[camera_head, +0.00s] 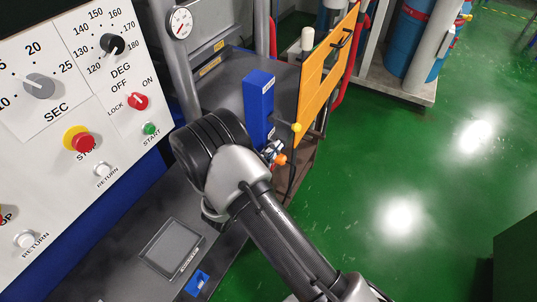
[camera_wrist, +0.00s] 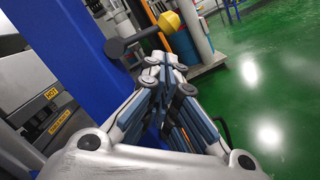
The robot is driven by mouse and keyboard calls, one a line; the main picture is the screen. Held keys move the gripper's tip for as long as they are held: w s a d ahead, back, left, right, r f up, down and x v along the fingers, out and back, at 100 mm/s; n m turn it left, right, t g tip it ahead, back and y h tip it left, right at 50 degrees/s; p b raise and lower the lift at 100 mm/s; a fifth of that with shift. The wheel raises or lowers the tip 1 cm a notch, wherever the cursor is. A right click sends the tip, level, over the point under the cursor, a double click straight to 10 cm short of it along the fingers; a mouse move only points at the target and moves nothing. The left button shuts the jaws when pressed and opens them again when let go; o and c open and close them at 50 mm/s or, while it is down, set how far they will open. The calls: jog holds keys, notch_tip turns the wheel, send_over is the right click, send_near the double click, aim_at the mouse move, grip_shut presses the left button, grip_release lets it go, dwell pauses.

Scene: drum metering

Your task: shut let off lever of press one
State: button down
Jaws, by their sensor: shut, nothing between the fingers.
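A lever with a yellow knob (camera_head: 296,127) sticks out beside a labelled blue post (camera_head: 258,100). In the wrist view the lever's dark shaft and yellow knob (camera_wrist: 169,22) reach out to the right from the blue post (camera_wrist: 80,75). My gripper (camera_wrist: 163,62) is shut and empty, its fingertips just below the shaft and knob in that picture; I cannot tell whether they touch. In the head view my gripper (camera_head: 271,150) is partly hidden by my wrist, close to the lever. An orange knob (camera_head: 281,160) shows beside the fingers. The lever labels are too small to read.
A control panel (camera_head: 75,85) with dials and buttons stands at the left. An orange guard panel (camera_head: 325,68) rises behind the lever. The green floor (camera_head: 430,150) to the right is open.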

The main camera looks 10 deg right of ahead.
jog(key=x, duration=0.5)
jog(key=shift+w+d+b, duration=0.15)
jog(key=shift+w+b, duration=0.15)
jog(key=shift+b, duration=0.1)
jog(key=shift+d, duration=0.1)
jog(key=shift+r+n, duration=0.2)
jog(key=shift+n, duration=0.4)
